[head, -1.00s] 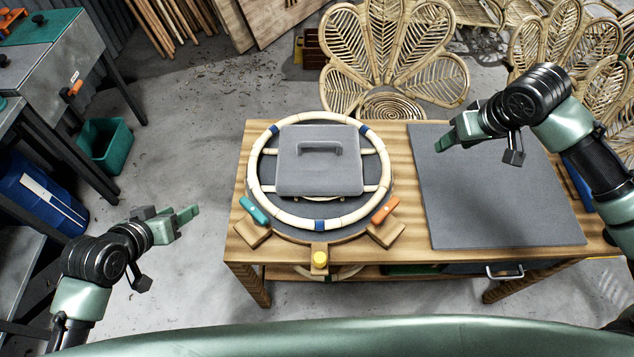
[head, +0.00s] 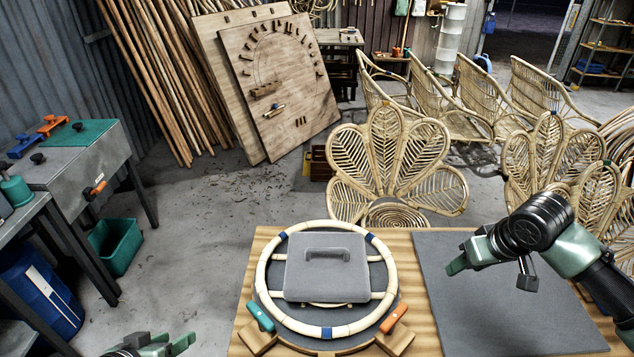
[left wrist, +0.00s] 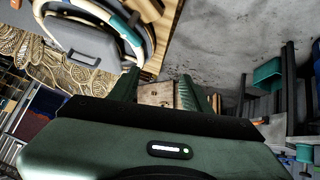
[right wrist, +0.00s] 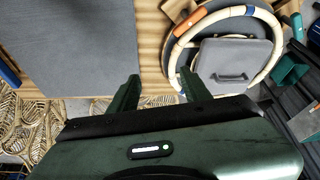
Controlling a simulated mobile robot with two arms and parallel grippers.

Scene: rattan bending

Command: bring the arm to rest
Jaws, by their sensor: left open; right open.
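My left gripper (head: 168,346) is at the bottom left of the head view, left of the table and partly cut off by the frame edge. Its fingers (left wrist: 160,92) are apart and empty in the left wrist view. My right gripper (head: 466,260) is over the grey mat (head: 500,310) at the right of the table. Its fingers (right wrist: 158,92) are apart and empty in the right wrist view. Both grippers are clear of the rattan ring (head: 264,283), which lies on a round dark form with a grey handled plate (head: 345,283) inside it.
The wooden table (head: 243,325) carries the ring, a teal clamp (head: 260,316) and an orange clamp (head: 394,318). Rattan chairs (head: 397,165) stand behind it. A metal workbench (head: 75,165) and a green bin (head: 116,247) are at the left, with open floor between them and the table.

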